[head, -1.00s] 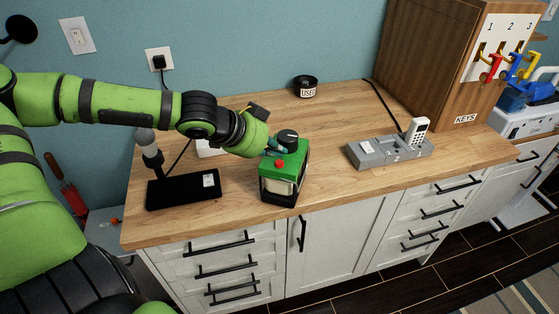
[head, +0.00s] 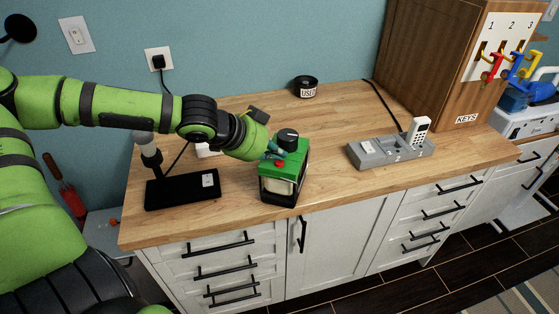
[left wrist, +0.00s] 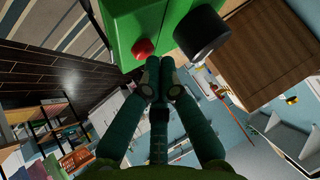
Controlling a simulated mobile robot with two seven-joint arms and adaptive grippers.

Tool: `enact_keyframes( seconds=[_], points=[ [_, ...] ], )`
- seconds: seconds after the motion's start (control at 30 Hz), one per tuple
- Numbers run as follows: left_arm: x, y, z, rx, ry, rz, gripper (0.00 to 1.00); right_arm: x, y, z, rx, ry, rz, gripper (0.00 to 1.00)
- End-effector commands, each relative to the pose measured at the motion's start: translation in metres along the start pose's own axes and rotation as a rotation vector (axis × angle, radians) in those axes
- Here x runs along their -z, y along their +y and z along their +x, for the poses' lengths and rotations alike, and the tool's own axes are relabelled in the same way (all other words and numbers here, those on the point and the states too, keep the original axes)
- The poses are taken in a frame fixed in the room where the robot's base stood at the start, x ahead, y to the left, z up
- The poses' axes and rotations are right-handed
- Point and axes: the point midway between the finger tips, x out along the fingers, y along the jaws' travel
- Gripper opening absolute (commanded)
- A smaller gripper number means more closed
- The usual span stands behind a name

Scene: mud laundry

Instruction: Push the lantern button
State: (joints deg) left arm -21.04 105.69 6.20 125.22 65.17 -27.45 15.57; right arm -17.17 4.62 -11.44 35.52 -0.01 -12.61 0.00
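The lantern (head: 284,186) stands upright on the wooden counter, with a green top, dark lower body and black knob (head: 288,139). Its red button (head: 280,163) is on the green top, in front of the knob. My left gripper (head: 273,155) is beside the button, just left of the knob. In the left wrist view the green lantern top (left wrist: 118,25) is at the top, with the red button (left wrist: 143,48) just beyond the fingertips (left wrist: 158,78). The fingers are together with nothing between them. I cannot tell whether they touch the button. My right gripper is out of view.
A black-based stand (head: 183,190) is left of the lantern, under my left arm. Clear counter surrounds the lantern's right side.

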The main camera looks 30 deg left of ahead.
Motion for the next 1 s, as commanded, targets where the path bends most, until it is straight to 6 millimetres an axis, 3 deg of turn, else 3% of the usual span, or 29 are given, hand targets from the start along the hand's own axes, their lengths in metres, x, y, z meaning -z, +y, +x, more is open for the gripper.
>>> enact_keyframes(
  seconds=[0.63,1.0],
  points=[
    [-0.004,0.002,0.004,-0.001,-0.001,0.0,0.0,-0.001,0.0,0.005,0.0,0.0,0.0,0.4],
    [0.008,-0.003,-0.009,0.0,-0.001,0.0,0.0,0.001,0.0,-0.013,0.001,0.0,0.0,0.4]
  ],
)
